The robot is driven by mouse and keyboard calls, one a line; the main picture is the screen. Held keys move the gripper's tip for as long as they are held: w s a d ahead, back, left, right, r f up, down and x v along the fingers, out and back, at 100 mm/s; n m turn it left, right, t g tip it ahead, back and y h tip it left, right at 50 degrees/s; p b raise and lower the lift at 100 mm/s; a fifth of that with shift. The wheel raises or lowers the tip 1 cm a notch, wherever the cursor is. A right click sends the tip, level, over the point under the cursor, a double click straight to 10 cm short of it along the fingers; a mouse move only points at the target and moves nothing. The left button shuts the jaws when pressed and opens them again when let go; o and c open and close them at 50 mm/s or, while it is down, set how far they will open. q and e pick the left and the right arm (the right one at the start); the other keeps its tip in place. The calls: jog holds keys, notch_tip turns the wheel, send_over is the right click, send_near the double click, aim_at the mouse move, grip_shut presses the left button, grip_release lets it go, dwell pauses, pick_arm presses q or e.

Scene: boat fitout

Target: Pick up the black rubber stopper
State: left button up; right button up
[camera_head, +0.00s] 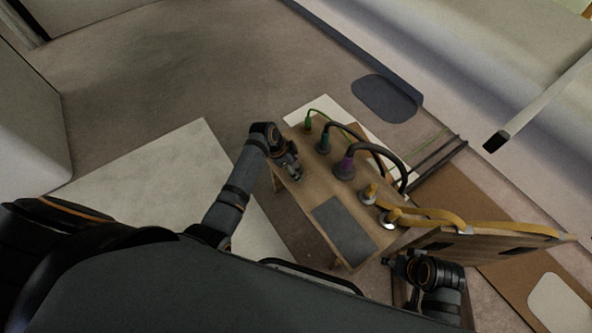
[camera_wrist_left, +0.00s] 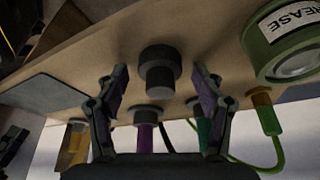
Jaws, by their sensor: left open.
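The black rubber stopper (camera_wrist_left: 160,66) stands on the wooden bench top in the left wrist view, a dark stepped cylinder with a wider and a narrower part. My left gripper (camera_wrist_left: 160,78) is open, with one finger to each side of the stopper and a visible gap on both sides. How deep the stopper lies between the fingers I cannot tell. In the head view my left gripper (camera_head: 294,174) is over the bench's left edge, and the stopper is not clearly seen there. My right gripper (camera_head: 388,262) is beside the bench's lower right end; its jaws are too small to read.
The wooden bench (camera_head: 312,190) carries a purple-collared plug (camera_head: 344,168), a green plug (camera_head: 323,143), yellow connectors (camera_head: 369,193) with hoses, and a dark pad (camera_head: 345,228). A green grease can (camera_wrist_left: 285,42) stands close beside the stopper, right of my gripper.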

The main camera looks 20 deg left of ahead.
pick_arm(q)
jog(key=shift+c, duration=0.2)
pick_arm(e)
jog(key=shift+r, duration=0.1)
pick_arm(q)
jog(key=c, duration=1.2)
jog(key=shift+r, duration=0.15)
